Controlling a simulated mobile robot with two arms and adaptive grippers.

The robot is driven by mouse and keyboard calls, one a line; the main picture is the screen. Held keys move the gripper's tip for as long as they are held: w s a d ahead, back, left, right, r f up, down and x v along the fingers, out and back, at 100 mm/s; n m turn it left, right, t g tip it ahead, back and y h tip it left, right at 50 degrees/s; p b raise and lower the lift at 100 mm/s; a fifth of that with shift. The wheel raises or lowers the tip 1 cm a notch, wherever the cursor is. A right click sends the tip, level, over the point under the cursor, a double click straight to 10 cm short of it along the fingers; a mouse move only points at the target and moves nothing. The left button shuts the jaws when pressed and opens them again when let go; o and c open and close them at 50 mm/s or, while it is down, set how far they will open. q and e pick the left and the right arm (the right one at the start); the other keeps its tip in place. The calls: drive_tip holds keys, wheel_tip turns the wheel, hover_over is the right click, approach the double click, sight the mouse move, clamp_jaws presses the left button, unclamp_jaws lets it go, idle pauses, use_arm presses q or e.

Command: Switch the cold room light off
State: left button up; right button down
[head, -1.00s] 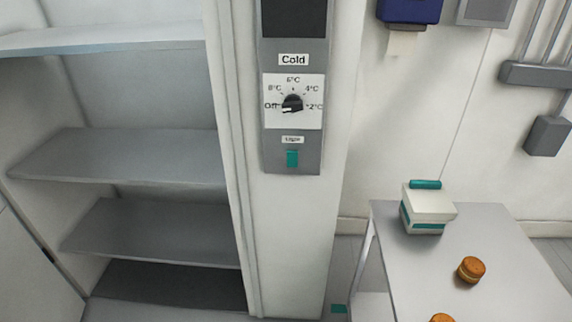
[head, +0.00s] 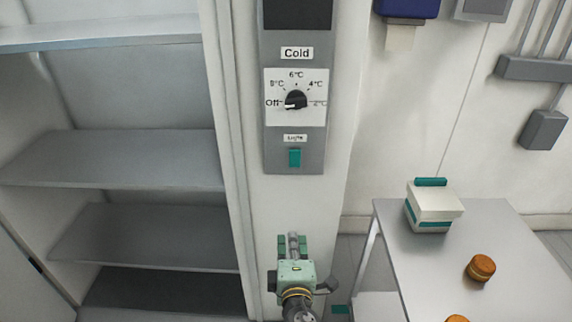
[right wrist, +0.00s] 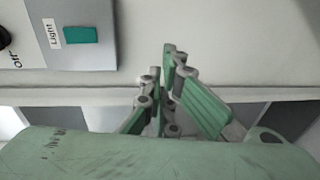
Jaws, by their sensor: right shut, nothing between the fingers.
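The light switch (head: 295,158) is a small teal rocker under a "Light" label, low on the grey control panel (head: 308,135). It also shows in the right wrist view (right wrist: 81,35), beside its label. I cannot tell from the frames which way it is set. My right gripper (head: 292,240) is green, shut and empty. It is below the panel in the head view, in front of the white post, and apart from the switch. In the right wrist view its fingers (right wrist: 168,75) are to the right of the switch. My left gripper is not in view.
Above the switch is a black dial (head: 295,100) with its pointer towards "Off". Empty grey shelves (head: 110,160) stand at the left. At the right, a table (head: 440,275) bears a white and teal box (head: 433,207) and round brown items (head: 480,267).

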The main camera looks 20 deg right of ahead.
wheel_tip(320, 180, up, 12)
drive_tip(key=t+h, duration=0.2)
drive_tip(key=shift+r+t, duration=0.2)
drive_tip(key=shift+t, duration=0.1)
drive_tip(key=shift+a, duration=0.1)
drive_tip(key=p, duration=0.5)
approach(293, 157)
drive_tip(key=x, duration=0.6)
drive_tip(key=shift+w+r, duration=0.1)
drive_tip(key=shift+r, duration=0.05)
drive_tip(key=shift+w, duration=0.4)
